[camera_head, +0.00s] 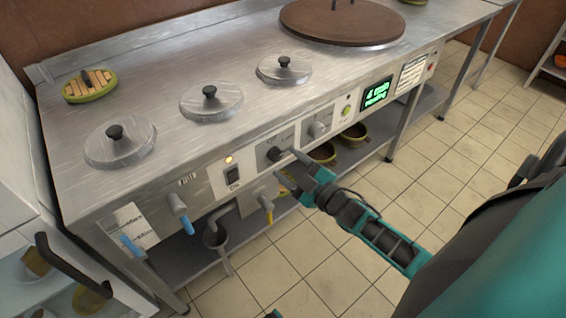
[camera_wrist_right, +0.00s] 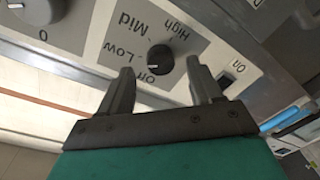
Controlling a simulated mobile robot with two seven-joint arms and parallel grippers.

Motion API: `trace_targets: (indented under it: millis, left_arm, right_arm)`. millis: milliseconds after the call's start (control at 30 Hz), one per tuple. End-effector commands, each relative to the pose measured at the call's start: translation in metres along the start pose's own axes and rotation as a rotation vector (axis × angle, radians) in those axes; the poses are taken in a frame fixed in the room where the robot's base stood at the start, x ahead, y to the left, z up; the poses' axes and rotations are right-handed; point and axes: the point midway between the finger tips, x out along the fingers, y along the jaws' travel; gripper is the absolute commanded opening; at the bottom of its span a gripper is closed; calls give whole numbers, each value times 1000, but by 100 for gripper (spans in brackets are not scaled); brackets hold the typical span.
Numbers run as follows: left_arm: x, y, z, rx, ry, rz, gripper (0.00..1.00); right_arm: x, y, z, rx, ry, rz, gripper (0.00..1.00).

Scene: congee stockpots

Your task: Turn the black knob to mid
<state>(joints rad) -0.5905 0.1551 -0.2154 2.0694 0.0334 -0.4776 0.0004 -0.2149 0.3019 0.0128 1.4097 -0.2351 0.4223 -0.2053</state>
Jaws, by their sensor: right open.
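The black knob (camera_head: 275,154) is on a grey panel on the front of the steel counter. In the right wrist view the black knob (camera_wrist_right: 160,57) has a white mark on its side toward the Off and Low labels; I cannot tell exactly which one it points to. The Mid label (camera_wrist_right: 130,21) is farther around the dial. My right gripper (camera_head: 289,168) is open in front of the panel. In the wrist view its two fingers (camera_wrist_right: 160,68) lie either side of the knob, with no clear contact. My left gripper is not seen.
A grey knob (camera_head: 319,129) is to the right, and a rocker switch (camera_head: 232,175) with a lit orange lamp to the left. A yellow-handled tap (camera_head: 267,204) sticks out below. A green-lit display (camera_head: 377,92) is farther right. Lidded pots (camera_head: 210,102) are set in the top.

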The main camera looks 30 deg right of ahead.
Motion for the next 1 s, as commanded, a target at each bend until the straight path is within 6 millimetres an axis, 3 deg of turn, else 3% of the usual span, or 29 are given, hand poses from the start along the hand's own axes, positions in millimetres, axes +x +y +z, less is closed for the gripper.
trace_targets:
  millis: [200, 567, 1000]
  left_arm:
    - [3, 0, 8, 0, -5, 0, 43]
    - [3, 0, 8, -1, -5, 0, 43]
    - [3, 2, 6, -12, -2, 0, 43]
  right_arm:
    - [24, 0, 0, -1, 1, 0, 64]
    - [27, 0, 0, 0, 0, -1, 63]
    - [27, 0, 0, 0, 0, -1, 21]
